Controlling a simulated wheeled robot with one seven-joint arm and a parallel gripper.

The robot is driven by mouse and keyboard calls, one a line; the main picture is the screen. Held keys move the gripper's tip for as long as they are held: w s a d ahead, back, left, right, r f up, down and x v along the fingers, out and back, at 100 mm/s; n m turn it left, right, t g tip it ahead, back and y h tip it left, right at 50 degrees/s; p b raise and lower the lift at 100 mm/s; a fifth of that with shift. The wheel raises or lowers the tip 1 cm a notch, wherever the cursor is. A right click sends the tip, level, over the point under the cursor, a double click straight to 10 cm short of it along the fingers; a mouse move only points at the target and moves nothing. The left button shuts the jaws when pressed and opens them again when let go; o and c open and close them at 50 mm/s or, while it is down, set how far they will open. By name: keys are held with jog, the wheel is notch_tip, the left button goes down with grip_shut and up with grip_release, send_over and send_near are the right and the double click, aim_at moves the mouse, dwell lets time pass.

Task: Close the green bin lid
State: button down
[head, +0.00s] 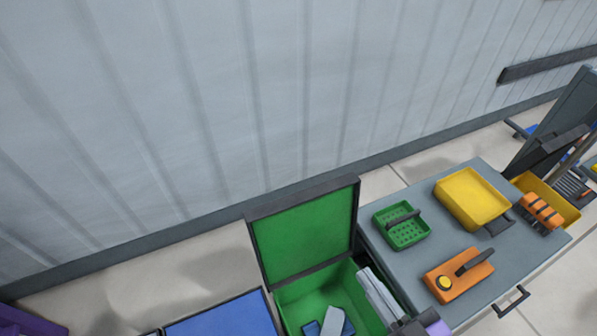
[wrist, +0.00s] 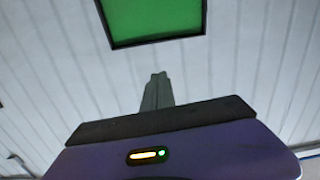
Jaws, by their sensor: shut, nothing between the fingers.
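The green bin (head: 290,296) stands at the bottom centre of the head view, left of the grey table. Its lid (head: 303,232) is up, leaning back toward the wall, with a green inner face and a dark frame. The lid also shows at the top of the wrist view (wrist: 153,20). Grey and blue items (head: 333,322) lie inside the bin. My gripper (head: 365,272) is over the bin's right side, its fingers shut and empty. In the wrist view the gripper (wrist: 158,76) points toward the wall below the lid, with a visible gap to it.
A blue-topped box (head: 225,315) stands left of the bin. The ribbed wall (head: 200,100) is behind, with some clear floor before it.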

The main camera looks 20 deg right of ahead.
jog(key=w+d+g+p, duration=0.1)
jog(key=w+d+p, duration=0.1)
jog(key=w, duration=0.6)
jog(key=w+d+g+h+p, duration=0.1)
jog(key=w+p, duration=0.2)
jog(key=w, duration=0.6)
jog(key=w+d+g+h+p, duration=0.1)
jog(key=w+d+p, duration=0.1)
jog(key=w, duration=0.7)
jog(key=shift+w+d+r+m+p, duration=0.2)
jog(key=shift+d+m+p, duration=0.15)
jog(key=shift+p, duration=0.15)
jog(key=w+a+f+g+p, duration=0.1)
jog(key=w+f+g+p, duration=0.2)
jog(key=w+g+p, duration=0.35)
jog(key=a+r+g+y, duration=0.2)
jog(key=a+r+g, duration=0.15)
jog(key=g, duration=0.25)
notch_tip(320, 180, down, 9)
jog(key=s, duration=0.2)
jog(key=shift+a+f+p, duration=0.2)
jog(key=shift+a+p, duration=0.15)
jog(key=shift+a, duration=0.1)
jog(key=shift+m, duration=0.25)
